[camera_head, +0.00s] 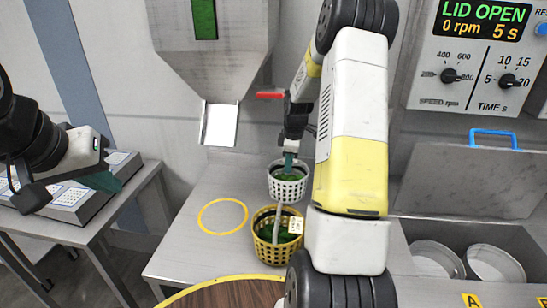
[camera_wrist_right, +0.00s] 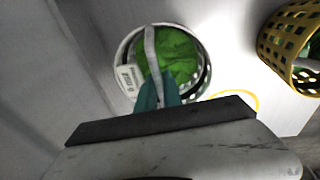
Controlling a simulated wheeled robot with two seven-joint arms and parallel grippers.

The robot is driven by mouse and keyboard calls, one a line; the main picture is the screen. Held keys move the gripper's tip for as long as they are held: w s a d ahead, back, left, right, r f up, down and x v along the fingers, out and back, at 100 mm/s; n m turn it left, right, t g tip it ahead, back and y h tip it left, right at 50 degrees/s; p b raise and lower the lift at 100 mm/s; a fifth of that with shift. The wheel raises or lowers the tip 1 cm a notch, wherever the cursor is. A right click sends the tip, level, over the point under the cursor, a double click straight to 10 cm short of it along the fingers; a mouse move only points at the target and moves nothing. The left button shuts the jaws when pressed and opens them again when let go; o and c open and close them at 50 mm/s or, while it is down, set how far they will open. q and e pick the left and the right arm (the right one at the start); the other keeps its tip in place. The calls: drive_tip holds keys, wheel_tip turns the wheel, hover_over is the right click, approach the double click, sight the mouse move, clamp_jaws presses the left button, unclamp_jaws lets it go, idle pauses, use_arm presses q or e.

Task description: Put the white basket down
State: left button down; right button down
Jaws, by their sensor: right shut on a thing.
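The white basket (camera_head: 289,190) is below my right gripper (camera_head: 289,160), behind the yellow basket (camera_head: 262,246) in the head view. In the right wrist view the white basket (camera_wrist_right: 123,52) holds green leaves (camera_wrist_right: 178,52) and carries a white tag (camera_wrist_right: 129,77). My right gripper (camera_wrist_right: 160,92) has its teal fingers shut on the basket's pale handle (camera_wrist_right: 151,48). Whether the basket's bottom touches the counter cannot be told. My left gripper (camera_head: 108,180) hangs at the far left, away from the baskets; its finger gap is not clear.
A yellow ring (camera_head: 203,219) marks the bare counter (camera_head: 190,250) left of the baskets. The yellow basket holds greens and has a tag. A chute (camera_head: 220,124) hangs behind. An open-lidded machine with round wells (camera_head: 495,263) is at right. A round brown surface (camera_head: 235,296) is in front.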

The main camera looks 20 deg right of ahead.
drive_tip(key=shift+f, duration=0.1)
drive_tip(key=c, duration=1.5)
unclamp_jaws()
wheel_tip(320, 180, up, 12)
drive_tip(key=s, duration=0.2)
drive_tip(key=shift+d, duration=0.1)
